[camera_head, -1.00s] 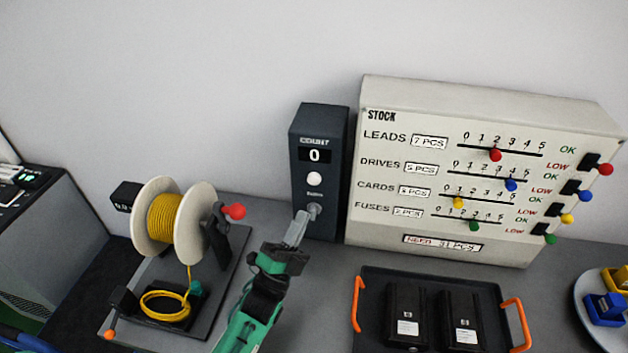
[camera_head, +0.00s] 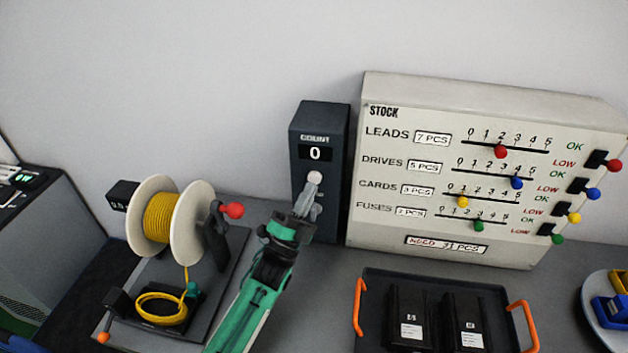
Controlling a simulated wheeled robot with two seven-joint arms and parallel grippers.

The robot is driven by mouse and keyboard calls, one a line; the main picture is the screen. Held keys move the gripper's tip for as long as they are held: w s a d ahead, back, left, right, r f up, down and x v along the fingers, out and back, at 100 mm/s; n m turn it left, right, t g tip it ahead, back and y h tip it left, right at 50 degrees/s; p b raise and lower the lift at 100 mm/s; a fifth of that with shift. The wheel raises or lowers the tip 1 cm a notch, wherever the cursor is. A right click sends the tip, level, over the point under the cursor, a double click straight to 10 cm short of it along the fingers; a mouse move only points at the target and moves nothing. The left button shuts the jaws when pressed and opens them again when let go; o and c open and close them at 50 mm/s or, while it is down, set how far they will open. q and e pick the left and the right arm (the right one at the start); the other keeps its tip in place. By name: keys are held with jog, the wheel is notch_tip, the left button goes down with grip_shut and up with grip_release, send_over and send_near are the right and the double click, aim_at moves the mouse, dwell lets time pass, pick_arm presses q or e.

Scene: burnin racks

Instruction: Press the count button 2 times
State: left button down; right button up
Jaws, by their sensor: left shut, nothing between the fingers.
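The dark count box (camera_head: 320,122) stands upright against the wall in the middle of the head view. Its display (camera_head: 316,153) reads 0. The round white count button (camera_head: 314,177) sits below the display. My left gripper (camera_head: 309,190) is shut and empty, its fingertips just below and in front of the button. The fingertips overlap the button's lower edge in the picture; I cannot tell whether they touch it. A lower knob on the box is mostly hidden behind the fingers. My right gripper is not in view.
A cable reel (camera_head: 158,217) with a red-knobbed crank (camera_head: 232,210) stands left of my arm. The grey stock board (camera_head: 400,235) is close to the box's right. A black tray (camera_head: 380,279) with orange handles holds two drives in front of it.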

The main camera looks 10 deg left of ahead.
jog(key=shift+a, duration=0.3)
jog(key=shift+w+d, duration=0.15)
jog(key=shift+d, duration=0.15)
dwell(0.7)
pick_arm(q)
jog(key=shift+w, duration=0.1)
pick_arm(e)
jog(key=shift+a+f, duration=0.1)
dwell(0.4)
pick_arm(q)
jog(key=shift+w+b, duration=0.3)
jog(key=shift+w, duration=0.05)
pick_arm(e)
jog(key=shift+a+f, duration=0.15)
pick_arm(q)
jog(key=shift+w+b, duration=0.3)
jog(key=shift+w, duration=0.15)
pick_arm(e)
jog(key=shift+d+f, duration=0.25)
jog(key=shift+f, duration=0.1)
pick_arm(q)
jog(key=shift+s, duration=0.15)
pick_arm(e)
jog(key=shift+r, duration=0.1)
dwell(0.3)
pick_arm(q)
jog(key=shift+s, duration=0.75)
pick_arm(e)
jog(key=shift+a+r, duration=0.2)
